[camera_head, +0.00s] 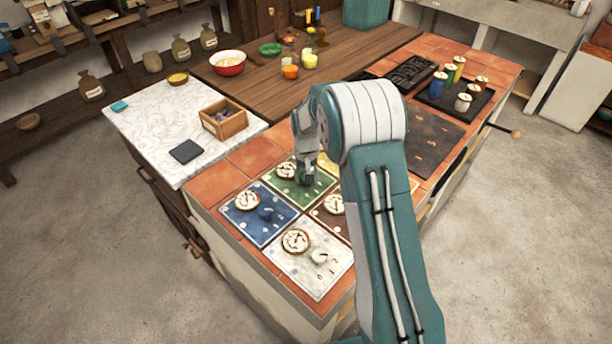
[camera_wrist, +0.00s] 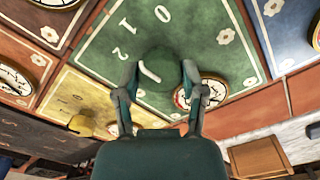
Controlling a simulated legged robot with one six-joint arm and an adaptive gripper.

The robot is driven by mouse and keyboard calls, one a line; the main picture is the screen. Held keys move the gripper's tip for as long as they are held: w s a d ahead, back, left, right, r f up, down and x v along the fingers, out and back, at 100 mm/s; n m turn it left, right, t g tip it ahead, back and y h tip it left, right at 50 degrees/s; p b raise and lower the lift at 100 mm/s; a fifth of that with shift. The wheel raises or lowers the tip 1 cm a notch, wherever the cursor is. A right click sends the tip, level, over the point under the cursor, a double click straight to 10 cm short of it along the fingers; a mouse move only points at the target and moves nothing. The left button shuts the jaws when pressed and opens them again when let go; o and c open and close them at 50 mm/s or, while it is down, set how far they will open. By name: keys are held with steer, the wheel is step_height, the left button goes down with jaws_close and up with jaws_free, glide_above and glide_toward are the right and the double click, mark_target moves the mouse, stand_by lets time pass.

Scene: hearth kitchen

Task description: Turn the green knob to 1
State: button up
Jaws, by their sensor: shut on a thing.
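The green panel (camera_head: 285,188) lies on the tiled counter, with a round dial (camera_head: 286,169) beside its knob. My gripper (camera_head: 307,172) reaches down over it. In the wrist view the green knob (camera_wrist: 158,66) stands between my two fingers (camera_wrist: 158,88), one on each side, and they are shut on it. The green panel (camera_wrist: 100,45) carries the marks 0, 1 and 2. The knob's white line points up and left, toward the side of 1 and 2; which mark it meets I cannot tell. In the head view my gripper hides most of the knob.
A blue panel (camera_head: 246,215), a white panel (camera_head: 292,268) and a brown panel (camera_head: 322,218), each with a dial, sit close around the green one. A wooden box (camera_head: 224,122) and a dark square (camera_head: 186,151) lie on the marble top. Several jars stand at the far right.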

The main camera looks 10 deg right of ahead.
steer(key=shift+s+f+m, duration=0.15)
steer(key=shift+f+m, duration=0.05)
steer(key=shift+m, duration=0.4)
steer(key=o, duration=1.1)
steer(key=shift+o, duration=0.2)
steer(key=shift+a, duration=0.1)
steer(key=shift+r, duration=0.2)
steer(key=shift+r, duration=0.3)
step_height(320, 180, up, 11)
steer(key=shift+w, duration=0.2)
